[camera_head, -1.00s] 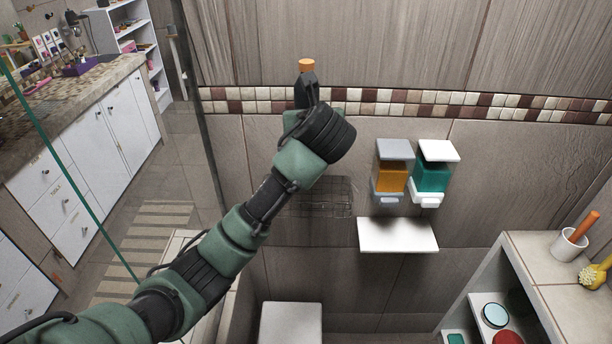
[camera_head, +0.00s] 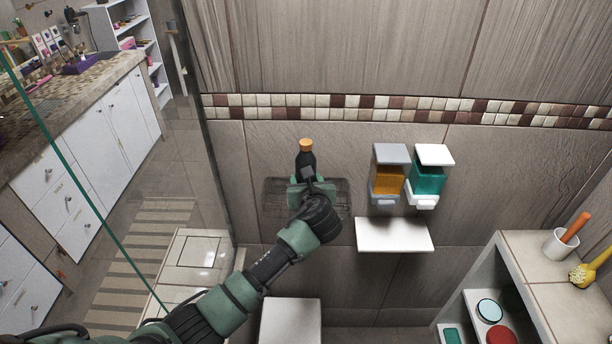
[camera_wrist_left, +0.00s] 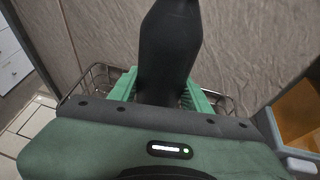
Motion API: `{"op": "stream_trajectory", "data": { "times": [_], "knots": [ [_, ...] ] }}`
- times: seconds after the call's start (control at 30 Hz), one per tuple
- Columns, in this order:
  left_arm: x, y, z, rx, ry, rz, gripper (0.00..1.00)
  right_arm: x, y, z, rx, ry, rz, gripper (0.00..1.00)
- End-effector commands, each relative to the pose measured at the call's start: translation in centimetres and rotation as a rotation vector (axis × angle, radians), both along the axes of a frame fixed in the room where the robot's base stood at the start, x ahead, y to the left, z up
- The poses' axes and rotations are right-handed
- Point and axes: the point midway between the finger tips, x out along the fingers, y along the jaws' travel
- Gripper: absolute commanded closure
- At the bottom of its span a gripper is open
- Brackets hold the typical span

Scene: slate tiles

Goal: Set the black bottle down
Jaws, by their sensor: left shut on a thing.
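The black bottle (camera_head: 306,158) with an orange cap is upright in the head view, in front of the tiled wall. It also shows in the left wrist view (camera_wrist_left: 170,50), between the green fingers. My left gripper (camera_head: 311,184) is shut on the bottle; it shows in the left wrist view too (camera_wrist_left: 168,92). A wire basket (camera_head: 338,187) on the wall is at the bottle's lower part, partly hidden by my gripper. The bottle's base is hidden, so I cannot tell if it touches the basket. My right gripper is not in view.
Orange (camera_head: 388,180) and teal (camera_head: 428,180) dispensers hang right of the basket, above a white shelf (camera_head: 394,234). A white block (camera_head: 291,322) is below. A glass panel (camera_head: 80,190) stands at the left. A shelf unit with a cup (camera_head: 561,245) is at the right.

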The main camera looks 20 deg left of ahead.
Motion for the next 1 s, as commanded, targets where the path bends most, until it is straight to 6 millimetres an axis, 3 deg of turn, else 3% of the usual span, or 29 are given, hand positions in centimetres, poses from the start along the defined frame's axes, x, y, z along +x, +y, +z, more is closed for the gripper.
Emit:
{"op": "stream_trajectory", "data": {
  "times": [0.4,0.43,0.5,0.87,1.0],
  "knots": [
    [0.1,0.0,-0.3,-0.001,-0.005,-0.001,1.0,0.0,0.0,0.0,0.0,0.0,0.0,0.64],
    [0.0,0.0,-0.4,-0.001,-0.003,0.0,0.44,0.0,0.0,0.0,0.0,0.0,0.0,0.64],
    [0.0,0.0,-0.4,-0.001,-0.003,0.0,0.3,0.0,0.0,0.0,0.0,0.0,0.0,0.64],
    [0.0,0.0,0.0,-0.001,-0.003,0.0,0.3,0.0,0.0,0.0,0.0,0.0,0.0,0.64],
    [-1.1,-0.6,0.4,-0.002,-0.004,-0.001,0.3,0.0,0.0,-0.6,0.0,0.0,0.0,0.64]
  ]
}}
